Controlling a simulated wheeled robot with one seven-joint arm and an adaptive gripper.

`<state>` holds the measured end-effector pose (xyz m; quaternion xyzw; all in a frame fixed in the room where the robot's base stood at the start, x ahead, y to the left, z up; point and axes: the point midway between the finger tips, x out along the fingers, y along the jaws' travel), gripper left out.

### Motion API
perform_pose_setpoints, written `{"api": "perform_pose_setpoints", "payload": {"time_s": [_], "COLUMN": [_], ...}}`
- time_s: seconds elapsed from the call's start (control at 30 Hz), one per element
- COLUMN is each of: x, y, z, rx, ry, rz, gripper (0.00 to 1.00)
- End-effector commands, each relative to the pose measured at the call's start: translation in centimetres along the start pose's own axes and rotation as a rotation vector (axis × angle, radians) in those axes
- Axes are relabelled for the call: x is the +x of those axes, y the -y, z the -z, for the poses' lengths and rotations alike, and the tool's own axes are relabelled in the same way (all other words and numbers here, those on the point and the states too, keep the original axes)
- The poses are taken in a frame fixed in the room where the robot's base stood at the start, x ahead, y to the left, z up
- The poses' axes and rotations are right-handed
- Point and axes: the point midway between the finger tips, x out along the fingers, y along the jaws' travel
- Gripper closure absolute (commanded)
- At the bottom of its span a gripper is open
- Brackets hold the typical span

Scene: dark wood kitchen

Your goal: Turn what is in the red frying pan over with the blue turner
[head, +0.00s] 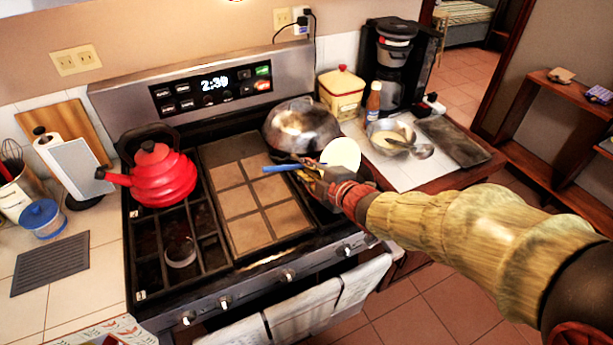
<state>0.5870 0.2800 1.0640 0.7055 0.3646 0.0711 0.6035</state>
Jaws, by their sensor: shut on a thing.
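My gripper (311,178) is over the right side of the stove, reaching in from the right. It is shut on the blue turner (278,168), whose blue end sticks out to the left of the fingers. The rest of the turner is hidden or cannot be made out. A white rounded thing (341,153) shows just behind and above the gripper; I cannot tell whether it is food from the pan. I cannot make out the red frying pan; my gripper and wrist cover the front right burner area.
A domed metal pan or lid (300,127) sits at the back right of the stove, close behind my gripper. A red kettle (152,175) stands on the left burners. A metal bowl (388,136) and coffee maker (391,65) are on the right counter. The central griddle (258,200) is clear.

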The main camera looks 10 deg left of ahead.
Motion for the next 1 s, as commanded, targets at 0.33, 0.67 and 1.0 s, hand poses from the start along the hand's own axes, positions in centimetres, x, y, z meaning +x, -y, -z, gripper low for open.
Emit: {"api": "perform_pose_setpoints", "payload": {"time_s": [0.33, 0.67, 1.0], "x": [0.22, 0.2, 0.09], "y": [0.56, 0.95, 0.95], "z": [-0.08, -0.04, 0.12], "rx": [-0.003, -0.005, -0.01], "ry": [-0.001, -0.003, -0.004], "rz": [-0.066, -0.155, -0.278], "gripper": [1.0, 1.0, 1.0]}}
